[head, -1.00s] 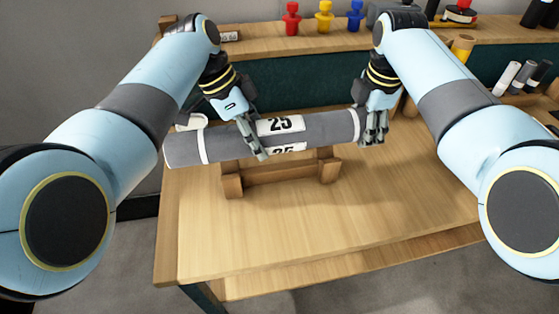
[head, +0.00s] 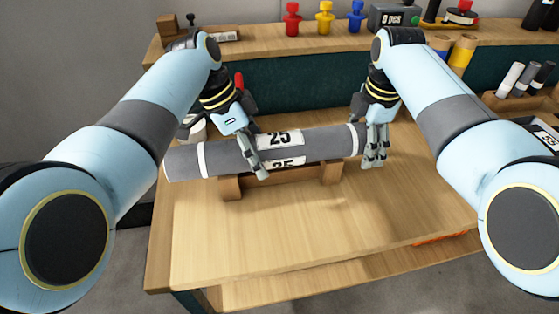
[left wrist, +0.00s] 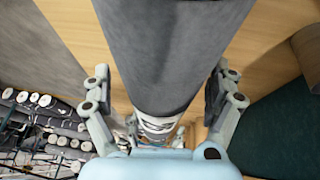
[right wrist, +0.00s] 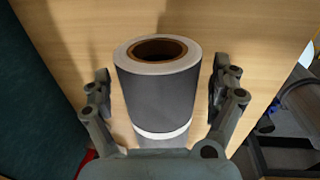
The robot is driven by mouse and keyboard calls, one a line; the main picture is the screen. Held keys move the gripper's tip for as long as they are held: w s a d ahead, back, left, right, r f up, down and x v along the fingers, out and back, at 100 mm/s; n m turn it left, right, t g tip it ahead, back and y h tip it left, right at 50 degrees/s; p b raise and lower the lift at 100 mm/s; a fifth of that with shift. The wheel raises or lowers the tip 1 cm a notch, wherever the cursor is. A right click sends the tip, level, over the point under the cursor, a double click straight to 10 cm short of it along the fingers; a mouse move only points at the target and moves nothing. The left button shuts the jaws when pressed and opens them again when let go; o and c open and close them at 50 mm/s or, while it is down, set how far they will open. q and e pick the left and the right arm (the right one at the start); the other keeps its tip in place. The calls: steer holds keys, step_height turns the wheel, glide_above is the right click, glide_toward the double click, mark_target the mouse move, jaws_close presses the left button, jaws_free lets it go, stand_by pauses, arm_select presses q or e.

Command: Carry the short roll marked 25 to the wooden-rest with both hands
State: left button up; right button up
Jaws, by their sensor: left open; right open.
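The short grey roll marked 25 (head: 310,145) lies across the wooden-rest (head: 331,172), its left end sticking out well past the rest. My left gripper (head: 258,165) is open, with its fingers on either side of the roll left of the label. In the left wrist view the roll (left wrist: 165,45) runs between the open fingers. My right gripper (head: 373,160) is open at the roll's right end. In the right wrist view the roll's hollow end (right wrist: 158,50) shows between the spread fingers, with a gap on each side.
A shelf (head: 270,48) at the back carries red (head: 292,18), yellow (head: 325,17) and blue (head: 356,16) figures and a counter box (head: 392,18). More rolls (head: 512,76) stand at the right. The table front (head: 290,235) is clear.

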arm_select(q)
steer(key=v, duration=1.1)
steer(key=shift+r, duration=0.2)
steer(key=shift+a+r, duration=0.1)
steer(key=shift+r, duration=0.2)
arm_select(e)
steer(key=r, duration=0.4)
steer(key=s+r, duration=0.1)
steer(key=r, duration=0.6)
steer(key=shift+s+d+r, duration=0.15)
steer(key=shift+s+r, duration=0.15)
steer(key=shift+r, duration=0.1)
arm_select(q)
steer(key=shift+s, duration=0.1)
